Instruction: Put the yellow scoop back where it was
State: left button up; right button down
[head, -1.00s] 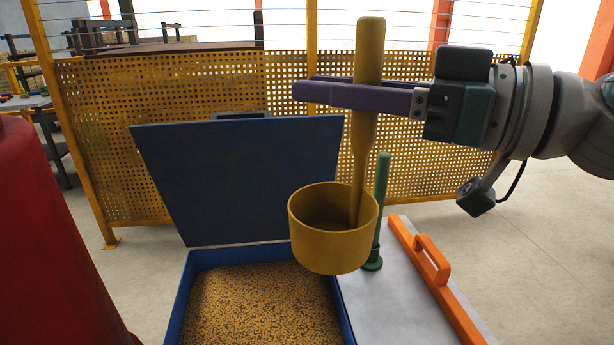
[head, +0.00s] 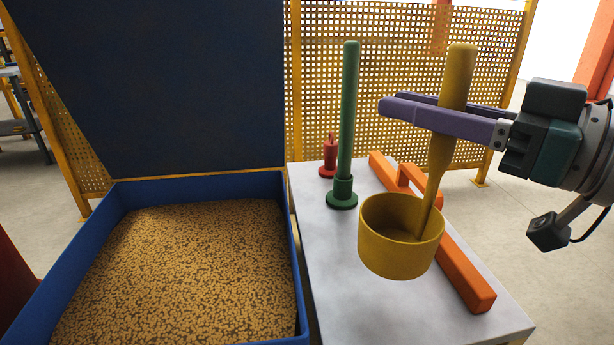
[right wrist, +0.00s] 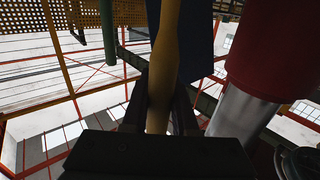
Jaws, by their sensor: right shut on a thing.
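The yellow scoop (head: 401,235) has a round cup and a long upright handle, slightly tilted. My right gripper (head: 428,107) is shut on the upper handle, its purple fingers on both sides. The cup hangs over the light grey table (head: 350,285), in front of the orange handled bar; I cannot tell whether it touches the tabletop. In the right wrist view the yellow handle (right wrist: 165,60) runs between the dark fingers. My left gripper does not show.
A blue bin (head: 298,260) of tan pellets (head: 190,270) with its lid raised stands left of the table. A green post (head: 347,130), a small red object (head: 329,155) and an orange bar with a handle (head: 465,275) stand on the table. The front-left tabletop is clear.

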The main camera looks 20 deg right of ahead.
notch_tip(320, 180, down, 8)
jog(key=b, duration=0.2)
jog(key=shift+r, duration=0.15)
jog(key=shift+b, duration=0.3)
jog(key=c, duration=1.2)
grip_release()
jog(key=shift+f, duration=0.25)
jog(key=o, duration=0.5)
jog(key=shift+r, duration=0.1)
